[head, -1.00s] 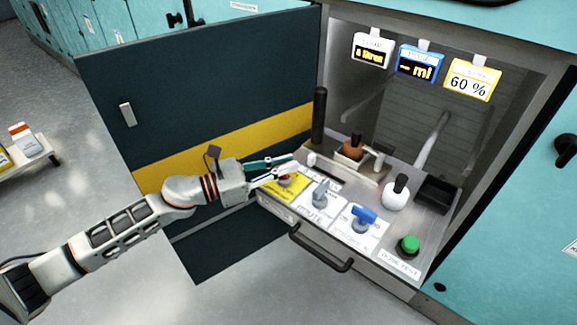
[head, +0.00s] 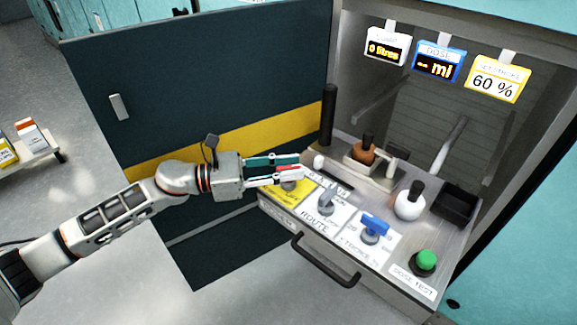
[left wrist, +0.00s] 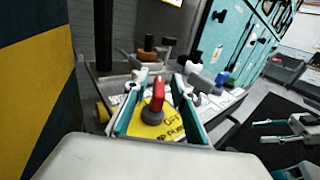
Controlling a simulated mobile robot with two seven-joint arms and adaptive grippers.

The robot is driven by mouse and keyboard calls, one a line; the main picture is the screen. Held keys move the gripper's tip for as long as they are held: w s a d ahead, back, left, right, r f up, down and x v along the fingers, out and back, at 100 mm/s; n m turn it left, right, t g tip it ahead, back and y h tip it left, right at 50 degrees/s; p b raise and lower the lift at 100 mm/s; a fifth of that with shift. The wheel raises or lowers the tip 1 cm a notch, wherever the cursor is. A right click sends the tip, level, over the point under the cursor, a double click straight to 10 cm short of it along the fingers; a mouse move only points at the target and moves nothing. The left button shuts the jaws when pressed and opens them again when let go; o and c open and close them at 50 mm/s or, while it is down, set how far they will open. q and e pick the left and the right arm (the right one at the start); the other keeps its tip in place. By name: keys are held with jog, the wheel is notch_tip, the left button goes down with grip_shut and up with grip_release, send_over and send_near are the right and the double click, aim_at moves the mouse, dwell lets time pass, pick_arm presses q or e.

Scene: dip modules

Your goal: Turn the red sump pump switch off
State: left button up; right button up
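The red sump pump switch (head: 288,168) stands on a yellow label plate (head: 296,194) at the left end of the sloped control panel. In the left wrist view its red handle (left wrist: 157,94) rises from a dark round base, upright in the picture. My left gripper (head: 301,168) is over the switch. Its two teal fingers are spread, one on either side of the handle, with visible gaps in the left wrist view (left wrist: 157,104). Part of the plate's lettering is hidden by the gripper. My right gripper (left wrist: 266,146) shows only at the right edge of the left wrist view, apparently open.
The panel also carries a grey route switch (head: 327,201), a blue switch (head: 374,226), a green button (head: 424,262) and a white knob (head: 409,203). A black post (head: 328,115) stands behind. An open dark door (head: 200,90) is left; a handle (head: 325,262) juts out front.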

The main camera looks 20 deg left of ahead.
aim_at(288, 166)
pick_arm(q)
jog(key=shift+r, duration=0.15)
notch_tip(288, 166, up, 10)
jog(key=shift+f, duration=0.1)
dwell(0.6)
